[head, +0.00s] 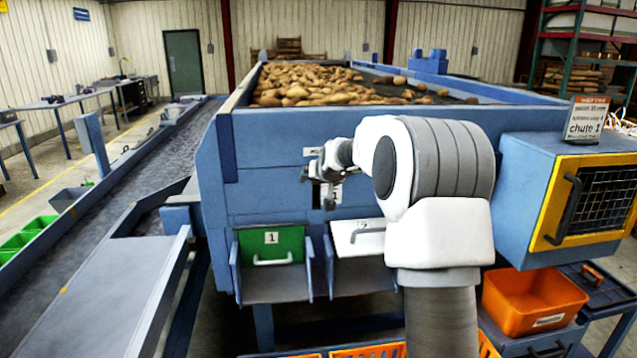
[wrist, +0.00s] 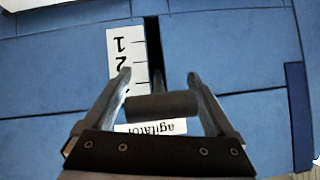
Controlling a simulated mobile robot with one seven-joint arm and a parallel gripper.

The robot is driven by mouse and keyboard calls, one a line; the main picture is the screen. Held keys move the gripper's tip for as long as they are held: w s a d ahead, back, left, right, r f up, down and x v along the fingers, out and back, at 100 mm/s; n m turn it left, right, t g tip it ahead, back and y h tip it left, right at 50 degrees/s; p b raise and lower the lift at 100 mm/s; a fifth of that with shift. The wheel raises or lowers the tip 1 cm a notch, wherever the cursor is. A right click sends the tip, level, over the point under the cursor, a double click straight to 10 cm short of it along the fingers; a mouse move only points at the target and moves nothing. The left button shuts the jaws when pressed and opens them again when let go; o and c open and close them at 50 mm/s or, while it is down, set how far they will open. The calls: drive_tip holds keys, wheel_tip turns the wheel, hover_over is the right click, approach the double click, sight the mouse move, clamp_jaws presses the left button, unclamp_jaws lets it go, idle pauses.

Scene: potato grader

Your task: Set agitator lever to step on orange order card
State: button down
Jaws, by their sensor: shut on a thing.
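The agitator lever's dark cylindrical grip (wrist: 162,106) lies between the fingers of my gripper (wrist: 159,76), which is shut on it. The lever sits on a dark vertical slot (wrist: 153,45) in the blue panel. The white scale (wrist: 122,50) beside the slot shows 1 and 2; the grip and a finger hide marks further down, near the upside-down "agitator" label (wrist: 165,127). The grip is past the 2, on the label side; its exact step cannot be told. In the head view my gripper (head: 325,190) is at the front panel. The orange-topped order card (head: 587,120) reads "chute 1"; its smaller step line is not clearly legible.
Below the lever are a green chute flap (head: 271,246) marked 1 and a white flap (head: 352,238). Potatoes (head: 320,85) lie on the grader. A yellow-framed cage door (head: 590,205) and orange crate (head: 533,300) stand at right. A conveyor (head: 110,180) runs along the left.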

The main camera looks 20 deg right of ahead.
drive_tip(key=shift+d+r, duration=0.1)
drive_tip(key=shift+r, duration=0.1)
unclamp_jaws()
drive_tip(key=shift+f, duration=0.1)
drive_tip(key=b+v, duration=0.3)
drive_tip(key=v, duration=1.4)
drive_tip(key=shift+s+r, duration=0.2)
